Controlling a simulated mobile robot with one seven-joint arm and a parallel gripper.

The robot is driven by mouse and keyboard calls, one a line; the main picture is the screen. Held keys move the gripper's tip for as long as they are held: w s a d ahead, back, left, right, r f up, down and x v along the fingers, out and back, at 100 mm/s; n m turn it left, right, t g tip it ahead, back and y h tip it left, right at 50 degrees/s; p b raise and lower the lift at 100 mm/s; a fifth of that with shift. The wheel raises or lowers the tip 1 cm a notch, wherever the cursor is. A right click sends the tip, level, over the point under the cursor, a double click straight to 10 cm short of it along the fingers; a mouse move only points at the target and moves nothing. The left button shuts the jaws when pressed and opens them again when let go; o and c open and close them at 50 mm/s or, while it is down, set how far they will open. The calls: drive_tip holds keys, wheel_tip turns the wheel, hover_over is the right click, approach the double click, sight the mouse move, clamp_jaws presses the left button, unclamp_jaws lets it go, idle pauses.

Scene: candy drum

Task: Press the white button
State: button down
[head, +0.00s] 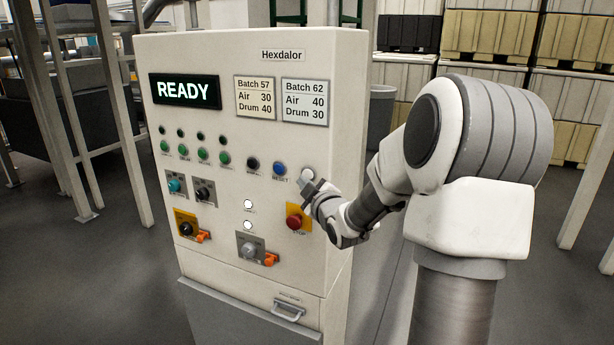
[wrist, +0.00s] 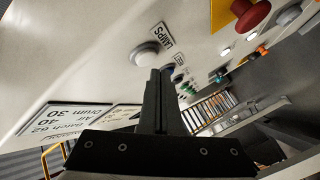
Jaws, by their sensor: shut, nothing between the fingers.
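The white button (head: 308,174) is a round cap at the right end of the panel's button row. In the wrist view the white button (wrist: 144,55) sits beside a label reading LAMPS. My gripper (head: 306,187) is at the panel face just below the button.
A blue RESET button (head: 279,169) is left of the white button. A red stop button (head: 294,222) on a yellow plate is just below my gripper. The display (head: 186,92) reads READY. Two small white round parts (head: 248,204) sit lower on the panel.

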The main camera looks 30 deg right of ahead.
drive_tip(key=shift+w+d+b, duration=0.25)
drive_tip(key=shift+d+b, duration=0.1)
drive_tip(key=shift+w+d, duration=0.3)
drive_tip(key=shift+d, duration=0.05)
idle(0.9)
idle(0.3)
drive_tip(key=shift+s+a+b, duration=0.55)
drive_tip(key=shift+a+b, duration=0.1)
drive_tip(key=shift+b, duration=0.15)
drive_tip(key=s+a+b, duration=0.1)
drive_tip(key=a, duration=0.1)
drive_tip(key=s+a+b, duration=0.1)
drive_tip(key=s+a, duration=0.1)
idle(0.9)
